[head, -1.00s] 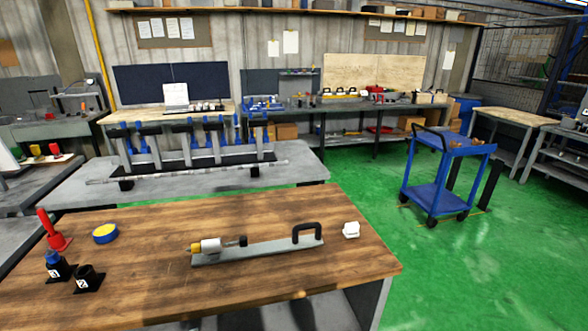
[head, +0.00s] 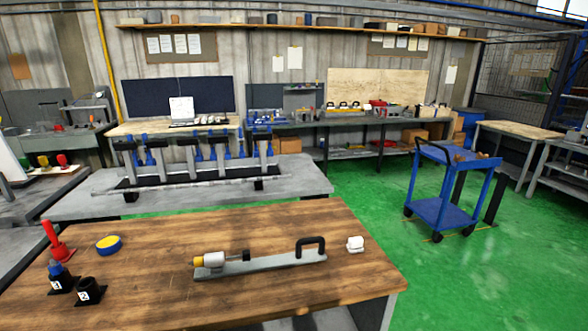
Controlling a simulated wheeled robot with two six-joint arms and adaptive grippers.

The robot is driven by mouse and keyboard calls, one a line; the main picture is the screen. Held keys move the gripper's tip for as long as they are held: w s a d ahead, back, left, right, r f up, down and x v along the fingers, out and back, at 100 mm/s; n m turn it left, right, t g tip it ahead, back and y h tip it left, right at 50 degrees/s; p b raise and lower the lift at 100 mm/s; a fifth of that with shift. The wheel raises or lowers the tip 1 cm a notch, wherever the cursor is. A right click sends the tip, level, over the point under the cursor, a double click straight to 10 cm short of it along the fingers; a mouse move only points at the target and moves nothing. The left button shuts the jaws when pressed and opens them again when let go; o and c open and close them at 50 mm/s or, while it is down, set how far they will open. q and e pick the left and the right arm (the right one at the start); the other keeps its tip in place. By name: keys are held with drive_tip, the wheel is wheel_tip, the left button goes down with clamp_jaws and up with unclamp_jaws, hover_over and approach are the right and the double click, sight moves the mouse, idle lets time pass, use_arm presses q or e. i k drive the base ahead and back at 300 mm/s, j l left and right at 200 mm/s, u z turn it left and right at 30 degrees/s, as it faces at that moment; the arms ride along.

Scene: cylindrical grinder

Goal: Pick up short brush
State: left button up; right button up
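No object is clearly recognisable as the short brush. On the wooden table (head: 330,225) at the left, a small blue-topped item (head: 56,267) stands in a black holder (head: 62,284). It may be a brush, but it is too small to tell. A second black holder (head: 91,291) beside it looks empty. A red upright handle (head: 49,233) rises from a red base (head: 62,254) just behind them. Neither of my grippers shows in the head view.
A yellow and blue round tin (head: 109,245) lies near the red handle. A grey bar fixture (head: 270,263) with a black handle lies mid-table, with a white block (head: 355,244) to its right. The table's front middle is clear. A blue cart (head: 445,190) stands on the green floor.

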sight(47, 225)
drive_tip(key=u, duration=1.65)
